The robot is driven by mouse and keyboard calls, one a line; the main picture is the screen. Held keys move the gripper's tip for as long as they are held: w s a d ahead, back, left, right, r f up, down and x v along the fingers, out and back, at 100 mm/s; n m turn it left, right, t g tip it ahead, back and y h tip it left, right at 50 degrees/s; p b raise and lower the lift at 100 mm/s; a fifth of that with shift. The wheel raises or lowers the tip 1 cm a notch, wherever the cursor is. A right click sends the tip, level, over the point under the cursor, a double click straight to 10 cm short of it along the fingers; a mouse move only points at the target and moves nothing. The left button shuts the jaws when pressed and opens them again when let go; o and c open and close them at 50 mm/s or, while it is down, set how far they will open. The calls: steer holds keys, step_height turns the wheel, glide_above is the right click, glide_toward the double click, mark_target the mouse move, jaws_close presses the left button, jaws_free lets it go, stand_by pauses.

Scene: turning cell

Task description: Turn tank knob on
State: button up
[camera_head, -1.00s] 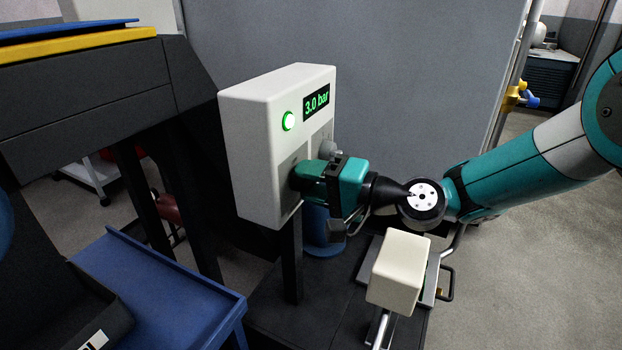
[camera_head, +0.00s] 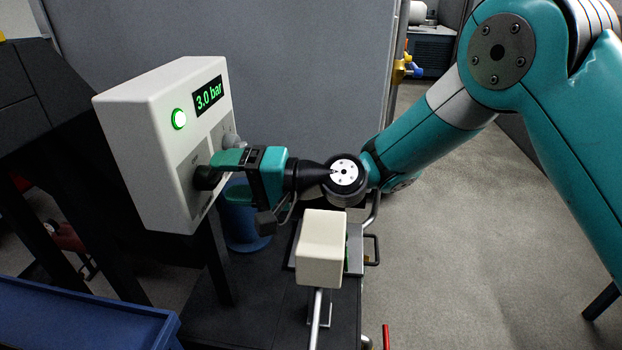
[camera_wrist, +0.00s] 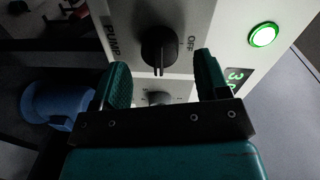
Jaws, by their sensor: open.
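A white control box (camera_head: 150,130) has a black knob (camera_head: 207,178) low on its front face. In the wrist view, the knob (camera_wrist: 158,46) lies between PUMP and OFF labels, with a pale pointer line toward the picture's bottom. No tank label is readable. My gripper (camera_head: 222,168) is open in front of this knob; one finger overlaps it in the head view. In the wrist view, the fingers of my gripper (camera_wrist: 160,66) flank the knob's near side, with gaps on both sides. A second, grey knob (camera_head: 230,138) is beside it, partly hidden by my gripper.
A lit green lamp (camera_head: 179,119) and a display reading 3.0 bar (camera_head: 208,95) are above the knobs. A blue cylinder (camera_head: 240,215) stands below the box. A cream block (camera_head: 320,245) on a metal fixture is below my wrist. A blue tray (camera_head: 80,315) is lower left.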

steer(key=s+d+r+b, duration=0.1)
steer(key=d, duration=1.3)
steer(key=shift+d, duration=0.4)
steer(key=s+d+r+n+g+h, duration=0.1)
steer(key=s+d+n+h, duration=0.2)
steer(key=s+d+h, duration=0.6)
steer(key=s+d+n+h, duration=0.35)
steer(key=s+d, duration=0.35)
steer(key=s, duration=0.4)
step_height(320, 180, up, 16)
steer(key=p, duration=1.5)
steer(key=shift+w+a+m+p, duration=0.35)
steer(key=shift+h, duration=0.25)
